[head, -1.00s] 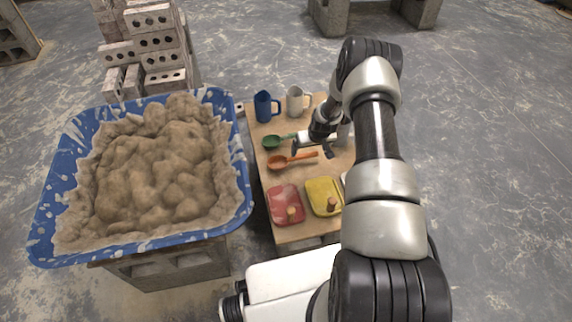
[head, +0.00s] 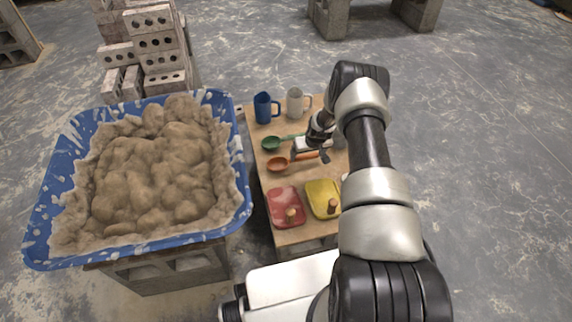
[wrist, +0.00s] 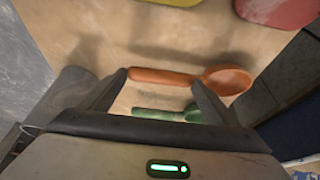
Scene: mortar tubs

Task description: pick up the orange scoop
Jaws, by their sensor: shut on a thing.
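My gripper (head: 322,153) is low at the handle end. In the wrist view, the scoop (wrist: 228,80) lies across between my two fingertips (wrist: 163,77). One fingertip is at the handle's end and the other is near the bowl. My gripper is shut on the orange scoop.
A green scoop (head: 271,143) lies close beside it. Red (head: 284,205) and yellow (head: 322,197) floats are in front. A blue mortar tub (head: 45,205) stands to the left.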

